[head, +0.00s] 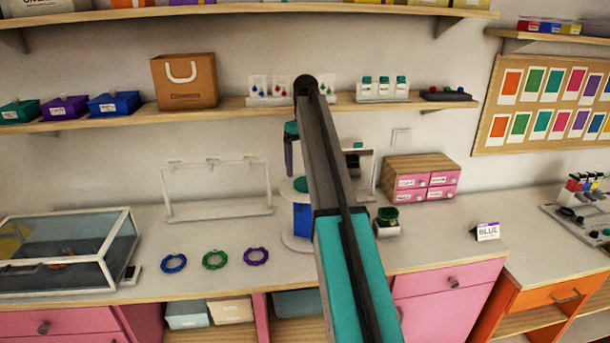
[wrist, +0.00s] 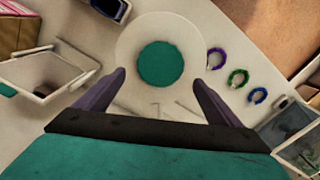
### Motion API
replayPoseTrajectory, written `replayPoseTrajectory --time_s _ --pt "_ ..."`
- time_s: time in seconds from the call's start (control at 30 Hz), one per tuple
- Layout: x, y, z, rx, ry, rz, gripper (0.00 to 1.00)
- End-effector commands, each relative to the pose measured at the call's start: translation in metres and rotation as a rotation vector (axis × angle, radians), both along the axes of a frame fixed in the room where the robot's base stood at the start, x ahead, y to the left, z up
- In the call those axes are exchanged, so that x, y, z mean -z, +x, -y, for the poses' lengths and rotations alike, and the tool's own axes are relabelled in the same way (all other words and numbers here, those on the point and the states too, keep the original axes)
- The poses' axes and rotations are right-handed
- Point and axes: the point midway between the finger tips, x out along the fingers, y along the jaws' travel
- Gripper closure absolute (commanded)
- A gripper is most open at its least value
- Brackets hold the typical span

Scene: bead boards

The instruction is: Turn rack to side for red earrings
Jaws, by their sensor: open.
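The rack (head: 303,220) stands on the counter, partly hidden behind my arm. It has a pale round base, a blue side facing the head camera and a pale disc with a teal knob on top. In the wrist view the teal knob (wrist: 160,62) lies in the middle of the pale disc (wrist: 128,40). My gripper (wrist: 158,80) is open above the rack, with one purple finger on each side of the knob and nothing held. One finger shows in the head view (head: 290,155). No red earrings can be made out on the rack.
Blue (head: 174,263), green (head: 215,260) and purple (head: 256,256) bead rings lie left of the rack. A white bar stand (head: 217,215) is behind them. A glass case (head: 65,250) is far left. A framed stand (head: 362,172) and pink drawers (head: 421,178) are to the right.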

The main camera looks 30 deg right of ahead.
Motion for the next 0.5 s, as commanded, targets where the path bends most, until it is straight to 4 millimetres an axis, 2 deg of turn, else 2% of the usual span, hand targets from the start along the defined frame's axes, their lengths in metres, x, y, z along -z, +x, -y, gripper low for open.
replayPoseTrajectory --time_s 0.5 --pt "-0.065 0.001 0.000 -0.001 0.001 0.001 0.12"
